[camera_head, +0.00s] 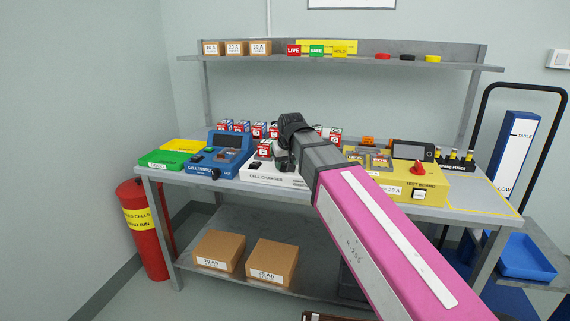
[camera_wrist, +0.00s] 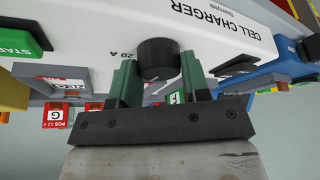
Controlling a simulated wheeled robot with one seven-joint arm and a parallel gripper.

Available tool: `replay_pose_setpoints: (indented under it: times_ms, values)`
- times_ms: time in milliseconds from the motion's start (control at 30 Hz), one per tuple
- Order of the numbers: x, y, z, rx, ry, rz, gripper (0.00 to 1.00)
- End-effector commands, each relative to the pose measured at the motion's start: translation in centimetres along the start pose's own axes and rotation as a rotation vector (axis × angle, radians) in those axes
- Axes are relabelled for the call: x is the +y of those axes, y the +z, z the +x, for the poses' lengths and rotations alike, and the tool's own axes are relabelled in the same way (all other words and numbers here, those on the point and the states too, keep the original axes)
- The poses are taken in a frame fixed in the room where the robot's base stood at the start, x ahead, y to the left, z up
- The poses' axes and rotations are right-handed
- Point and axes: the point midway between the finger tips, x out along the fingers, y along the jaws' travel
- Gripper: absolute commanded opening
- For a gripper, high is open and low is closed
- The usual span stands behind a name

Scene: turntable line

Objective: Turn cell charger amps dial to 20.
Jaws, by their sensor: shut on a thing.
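The white cell charger (camera_head: 262,178) stands at the front of the bench, left of centre; my arm hides its right part in the head view. In the wrist view the charger (camera_wrist: 215,28) appears upside down, with its name printed on it. Its black round dial (camera_wrist: 157,58) sits between the two green fingers of my gripper (camera_wrist: 157,76), which is shut on it. A "20 A" mark is printed just left of the dial there. I cannot make out the dial's pointer. A green start button (camera_wrist: 22,36) is at the left. In the head view the gripper (camera_head: 285,162) is over the charger.
The blue cell tester (camera_head: 229,155) stands left of the charger, with green and yellow trays (camera_head: 165,160) beyond it. The yellow test board (camera_head: 415,185) is to the right. Several red-and-white cells (camera_head: 258,130) stand behind. A shelf (camera_head: 345,62) runs above the bench.

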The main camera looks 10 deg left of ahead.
Motion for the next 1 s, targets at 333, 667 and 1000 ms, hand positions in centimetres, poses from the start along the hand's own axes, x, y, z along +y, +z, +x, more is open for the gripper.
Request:
replay_pose_setpoints:
  times_ms: [333,667,1000]
  values:
    - [-0.20,-0.05,0.03,-0.001,0.127,0.303,0.19]
    - [-0.24,-0.11,0.07,-0.002,0.236,0.567,0.19]
    - [-0.31,-0.07,0.09,-0.003,0.304,0.735,0.19]
